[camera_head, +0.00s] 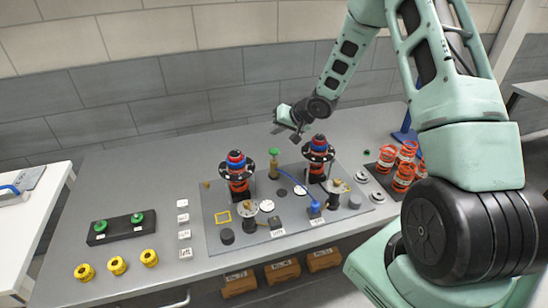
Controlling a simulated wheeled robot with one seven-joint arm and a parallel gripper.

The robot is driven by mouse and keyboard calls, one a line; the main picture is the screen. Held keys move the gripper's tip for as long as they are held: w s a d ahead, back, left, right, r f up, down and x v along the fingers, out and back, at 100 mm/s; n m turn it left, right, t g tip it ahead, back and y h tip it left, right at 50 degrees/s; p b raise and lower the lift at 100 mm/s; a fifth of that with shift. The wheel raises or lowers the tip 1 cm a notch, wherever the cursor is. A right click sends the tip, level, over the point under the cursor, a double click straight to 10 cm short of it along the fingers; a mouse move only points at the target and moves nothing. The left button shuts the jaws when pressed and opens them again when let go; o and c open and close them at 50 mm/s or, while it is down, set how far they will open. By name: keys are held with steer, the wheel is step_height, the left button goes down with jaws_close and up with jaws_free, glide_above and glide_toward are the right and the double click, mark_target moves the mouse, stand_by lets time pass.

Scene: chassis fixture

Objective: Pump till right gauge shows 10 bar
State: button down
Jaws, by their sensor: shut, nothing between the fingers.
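Two small pale dial-like faces sit on posts at the front of the grey base plate (215,243); they look like the gauges. The right one (337,186) is beside the right black-and-orange column (317,172), and the left one (249,208) is in front of the left column (238,188). Their readings are too small to tell. A green knob (274,152) tops a thin upright post between the columns; I cannot tell if it is the pump handle. A blue curved lever or hose (298,190) runs to a small block. My gripper (286,134) is shut and empty, above and behind the plate, apart from everything.
Orange ringed cylinders (404,176) stand on a dark tray at the right. A black block (115,229) with two green knobs and several yellow rings (117,265) lie at the left. White labelled tiles (184,235) line the plate's left side. The back-left bench top is clear.

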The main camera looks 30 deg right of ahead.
mark_target(274, 150)
step_height(274, 150, down, 4)
steer(key=b, duration=0.2)
steer(key=shift+f+b, duration=0.15)
steer(key=shift+b, duration=0.25)
steer(key=shift+f, duration=0.2)
steer(key=shift+f, duration=0.1)
stand_by(1.4)
steer(key=shift+f, duration=0.3)
steer(key=shift+f+b, duration=0.7)
steer(key=shift+f, duration=0.6)
stand_by(1.1)
steer(key=shift+r, duration=0.15)
stand_by(0.3)
steer(key=shift+r+p, duration=1.6)
steer(key=shift+p, duration=0.3)
